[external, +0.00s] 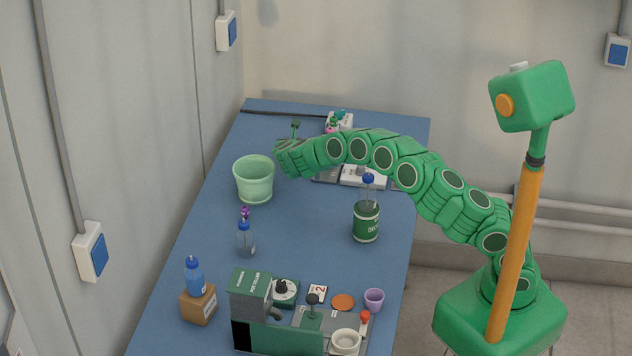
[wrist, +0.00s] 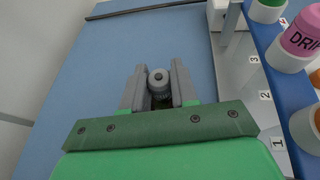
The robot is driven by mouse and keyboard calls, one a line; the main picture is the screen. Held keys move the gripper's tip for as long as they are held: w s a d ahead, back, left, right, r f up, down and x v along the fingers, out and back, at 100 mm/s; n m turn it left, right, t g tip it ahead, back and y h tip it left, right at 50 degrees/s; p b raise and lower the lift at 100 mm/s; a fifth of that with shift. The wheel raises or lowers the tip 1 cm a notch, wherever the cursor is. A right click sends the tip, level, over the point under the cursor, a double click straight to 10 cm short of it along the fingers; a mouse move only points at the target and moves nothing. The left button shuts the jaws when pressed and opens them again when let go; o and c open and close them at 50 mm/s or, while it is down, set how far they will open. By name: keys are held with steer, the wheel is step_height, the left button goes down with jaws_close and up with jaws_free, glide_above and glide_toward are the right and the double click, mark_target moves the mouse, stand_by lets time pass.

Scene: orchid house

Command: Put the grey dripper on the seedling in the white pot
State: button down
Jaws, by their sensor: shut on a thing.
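My gripper (external: 281,153) is over the far left part of the blue table, just behind the light green pot (external: 254,180). In the wrist view my gripper (wrist: 158,75) is shut on a small grey round piece with a hole in its top, which looks like the grey dripper (wrist: 158,84). Its lower part is hidden between the fingers. A small dark green thing (external: 296,127) shows just above my gripper; I cannot tell what it is. A small white round vessel (external: 345,341) stands at the front right; no seedling shows in it. I cannot identify the seedling's white pot for sure.
The table left of the rack is mostly clear.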

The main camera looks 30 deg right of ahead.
steer(key=shift+f, duration=0.1)
steer(key=c, duration=0.8)
jaws_free()
steer(key=shift+c, duration=0.2)
steer(key=shift+v, duration=0.9)
steer(key=v, duration=1)
steer(key=shift+s+a, duration=0.1)
steer(key=shift+a, duration=0.05)
